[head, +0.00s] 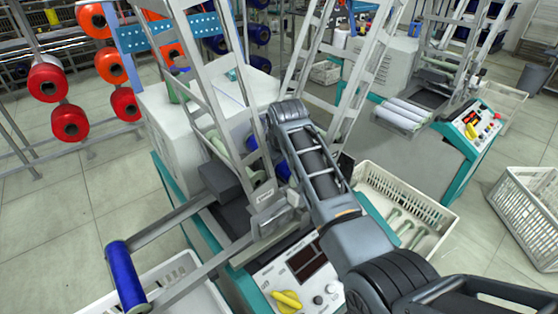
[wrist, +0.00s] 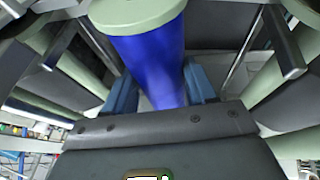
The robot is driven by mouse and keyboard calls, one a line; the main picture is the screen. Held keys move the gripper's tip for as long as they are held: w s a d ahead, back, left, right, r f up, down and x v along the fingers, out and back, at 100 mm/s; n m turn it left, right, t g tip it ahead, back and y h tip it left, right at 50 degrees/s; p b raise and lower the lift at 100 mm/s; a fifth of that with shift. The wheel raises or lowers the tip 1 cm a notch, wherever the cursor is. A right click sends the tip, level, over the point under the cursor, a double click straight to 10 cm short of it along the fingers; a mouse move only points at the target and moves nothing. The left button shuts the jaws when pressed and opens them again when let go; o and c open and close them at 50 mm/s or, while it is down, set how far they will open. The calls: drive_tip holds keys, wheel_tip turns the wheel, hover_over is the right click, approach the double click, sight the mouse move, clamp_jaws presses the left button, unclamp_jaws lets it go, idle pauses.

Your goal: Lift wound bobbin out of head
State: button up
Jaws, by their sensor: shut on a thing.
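A wound blue bobbin (wrist: 150,65) with a pale green end fills the middle of the wrist view. My gripper (wrist: 162,92) is shut on it, with one blue-grey finger on each side. In the head view my arm reaches into the near winding machine's head (head: 240,190), and my gripper is hidden there behind the arm and frame. Bits of blue winding (head: 282,168) show beside the arm in that head. I cannot tell whether the bobbin is clear of its holders.
The machine's control panel (head: 300,270) with a yellow knob is in front. A white crate (head: 440,215) stands to its right. A blue spool (head: 125,275) sits on a bar at lower left. Tall grey frame rails rise close around my arm. Red cones hang at the left.

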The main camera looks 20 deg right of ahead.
drive_tip(key=shift+r+p, duration=1.6)
drive_tip(key=shift+r, duration=0.5)
drive_tip(key=shift+r+p, duration=0.4)
drive_tip(key=shift+r, duration=0.85)
wheel_tip(320, 180, up, 8)
drive_tip(key=shift+r, duration=0.25)
drive_tip(key=s+d, duration=0.3)
drive_tip(key=s, duration=0.7)
drive_tip(key=s+d, duration=0.3)
drive_tip(key=s, duration=0.7)
drive_tip(key=s+d, duration=0.4)
drive_tip(key=s, duration=0.6)
drive_tip(key=shift+s, duration=0.25)
